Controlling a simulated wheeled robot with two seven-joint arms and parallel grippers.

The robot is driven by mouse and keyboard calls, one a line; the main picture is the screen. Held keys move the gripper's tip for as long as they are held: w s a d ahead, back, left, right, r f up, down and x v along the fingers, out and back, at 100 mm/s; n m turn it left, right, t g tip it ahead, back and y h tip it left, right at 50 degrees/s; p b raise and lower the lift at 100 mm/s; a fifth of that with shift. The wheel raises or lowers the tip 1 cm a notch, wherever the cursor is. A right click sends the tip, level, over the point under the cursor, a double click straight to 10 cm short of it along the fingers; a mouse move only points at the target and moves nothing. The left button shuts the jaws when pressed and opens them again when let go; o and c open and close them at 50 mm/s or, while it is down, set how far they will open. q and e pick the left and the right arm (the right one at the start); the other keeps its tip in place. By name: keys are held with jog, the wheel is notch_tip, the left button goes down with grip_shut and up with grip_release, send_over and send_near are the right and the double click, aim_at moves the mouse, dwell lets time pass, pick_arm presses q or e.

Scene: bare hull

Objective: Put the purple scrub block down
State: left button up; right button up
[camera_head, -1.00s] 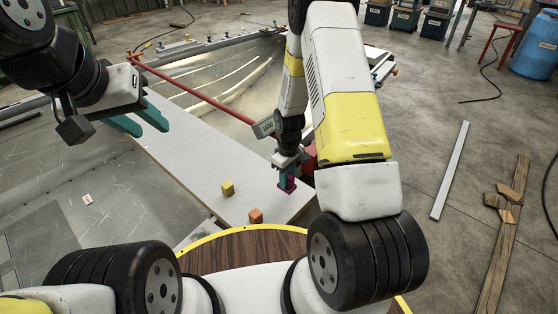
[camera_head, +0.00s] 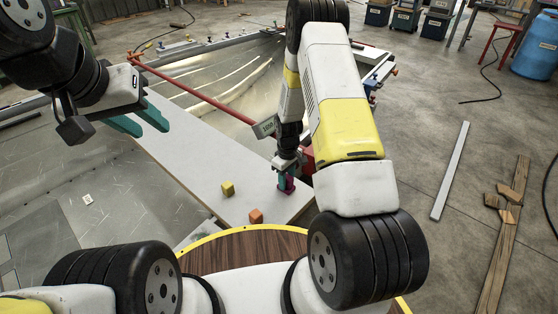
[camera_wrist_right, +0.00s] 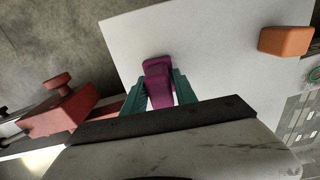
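The purple scrub block (camera_head: 290,186) is between the teal fingers of my right gripper (camera_head: 286,182), over the near right end of the pale board (camera_head: 190,150). In the right wrist view the block (camera_wrist_right: 158,82) has a teal finger against each side, and my right gripper (camera_wrist_right: 160,92) looks shut on it. Whether the block's underside touches the board cannot be told. My left gripper (camera_head: 140,121) is open and empty, up over the board's far left part.
A yellow block (camera_head: 228,188) and an orange block (camera_head: 256,216) are on the board, left of the purple one. A red clamp part (camera_wrist_right: 65,108) is close by my right gripper. A long red bar (camera_head: 190,88) crosses behind. The board's middle is clear.

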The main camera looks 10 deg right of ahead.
jog(key=shift+o, duration=0.7)
jog(key=s+r+m+t+y, duration=0.15)
jog(key=s+r, duration=0.25)
jog(key=r, duration=1.3)
jog(key=s+r+m+t+h, duration=0.1)
jog(key=s+r+m, duration=0.15)
jog(key=r, duration=1.45)
jog(key=s+a+r+m+t+y, duration=0.1)
jog(key=s+r+t, duration=0.1)
jog(key=s+r, duration=0.3)
jog(key=s+a+r+m+t, duration=0.1)
jog(key=s+r, duration=0.4)
jog(key=s, duration=0.7)
jog(key=shift+s+r+m+t+y, duration=0.35)
jog(key=shift+r+m, duration=0.05)
jog(key=shift+m, duration=0.1)
